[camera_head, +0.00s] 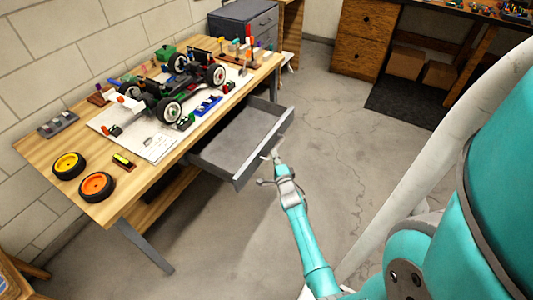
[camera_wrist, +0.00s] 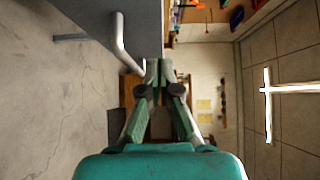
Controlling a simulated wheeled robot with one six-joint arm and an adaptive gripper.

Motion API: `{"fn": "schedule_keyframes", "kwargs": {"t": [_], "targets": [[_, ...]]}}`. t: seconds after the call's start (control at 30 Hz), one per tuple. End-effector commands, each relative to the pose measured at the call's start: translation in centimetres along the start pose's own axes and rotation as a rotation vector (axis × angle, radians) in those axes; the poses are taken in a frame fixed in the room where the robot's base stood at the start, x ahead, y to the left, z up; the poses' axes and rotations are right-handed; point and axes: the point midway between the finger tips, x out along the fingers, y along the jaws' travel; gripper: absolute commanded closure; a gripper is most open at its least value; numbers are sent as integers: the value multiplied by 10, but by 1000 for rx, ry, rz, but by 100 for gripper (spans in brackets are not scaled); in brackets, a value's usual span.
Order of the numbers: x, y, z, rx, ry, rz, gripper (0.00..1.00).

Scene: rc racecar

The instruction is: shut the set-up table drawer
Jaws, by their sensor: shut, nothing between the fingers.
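The grey set-up table drawer (camera_head: 228,150) stands pulled out from under the wooden set-up table (camera_head: 48,156) and looks empty. My gripper (camera_head: 272,156) is shut and empty at the outer side of the drawer front, close to its handle. In the head view I cannot tell whether the fingertips touch the front. In the wrist view my gripper (camera_wrist: 159,66) points past a grey bent handle (camera_wrist: 122,42) on the grey drawer front (camera_wrist: 120,8), with the handle just to the left of the fingers.
A partly built car (camera_head: 165,92), an orange-rimmed wheel (camera_head: 97,186) and small tools lie on the tabletop. A grey cabinet (camera_head: 235,28) stands behind the table. A wooden workbench (camera_head: 362,38) is at the back right. The concrete floor (camera_head: 335,120) in front of the drawer is clear.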

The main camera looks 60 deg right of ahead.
Motion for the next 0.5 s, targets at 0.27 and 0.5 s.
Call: {"fn": "schedule_keyframes", "kwargs": {"t": [0.27, 0.5], "targets": [[16, 0, 18, 0, -2, 0, 100], [25, 0, 27, -1, -1, 0, 100]]}}
